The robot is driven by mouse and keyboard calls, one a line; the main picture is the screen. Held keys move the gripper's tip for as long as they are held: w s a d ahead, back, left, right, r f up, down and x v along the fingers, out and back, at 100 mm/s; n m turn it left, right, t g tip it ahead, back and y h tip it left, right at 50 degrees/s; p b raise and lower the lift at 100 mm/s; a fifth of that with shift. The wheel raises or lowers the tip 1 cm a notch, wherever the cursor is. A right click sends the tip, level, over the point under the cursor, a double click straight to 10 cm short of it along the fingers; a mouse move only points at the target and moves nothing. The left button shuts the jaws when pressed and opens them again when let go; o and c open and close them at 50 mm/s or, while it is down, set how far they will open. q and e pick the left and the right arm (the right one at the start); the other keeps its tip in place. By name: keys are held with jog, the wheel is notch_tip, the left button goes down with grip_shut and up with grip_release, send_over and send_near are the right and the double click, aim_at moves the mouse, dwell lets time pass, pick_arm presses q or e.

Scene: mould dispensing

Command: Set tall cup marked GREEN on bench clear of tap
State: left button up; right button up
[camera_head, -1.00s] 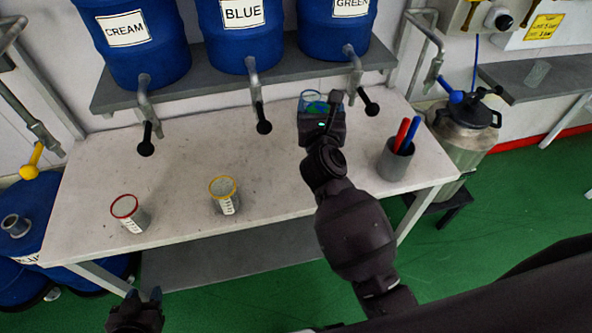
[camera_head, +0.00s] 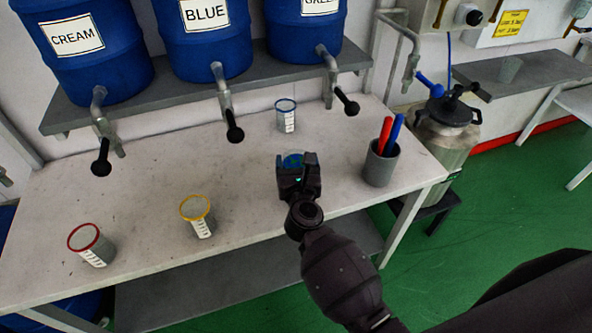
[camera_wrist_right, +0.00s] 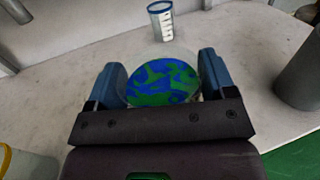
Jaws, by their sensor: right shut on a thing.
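My right gripper (camera_head: 298,170) is shut on a clear cup (camera_head: 291,160) holding swirled blue and green contents. In the right wrist view, the contents (camera_wrist_right: 162,83) show as a round patch between the fingers of the right gripper (camera_wrist_right: 165,88). No GREEN mark is readable on the cup; the jaws hide its lower part. It is over the bench (camera_head: 150,170), in front of the GREEN drum's tap (camera_head: 329,72) and clear of its spout. Whether it touches the bench is hard to tell. My left gripper is out of view.
A blue-rimmed cup (camera_head: 286,116) stands behind the held cup. Yellow-rimmed (camera_head: 197,215) and red-rimmed (camera_head: 91,244) cups stand at front left. A grey pot (camera_head: 379,167) with red and blue sticks is to the right. Bare bench lies left of the gripper.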

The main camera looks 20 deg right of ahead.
jog(key=shift+f+b, duration=0.3)
jog(key=shift+f, duration=0.65)
jog(key=shift+f, duration=0.15)
jog(key=o, duration=1.8)
jog(key=shift+s, duration=0.15)
jog(key=b+v, duration=0.1)
jog(key=v, duration=1)
jog(key=shift+s+a, duration=0.15)
jog(key=shift+s, duration=0.2)
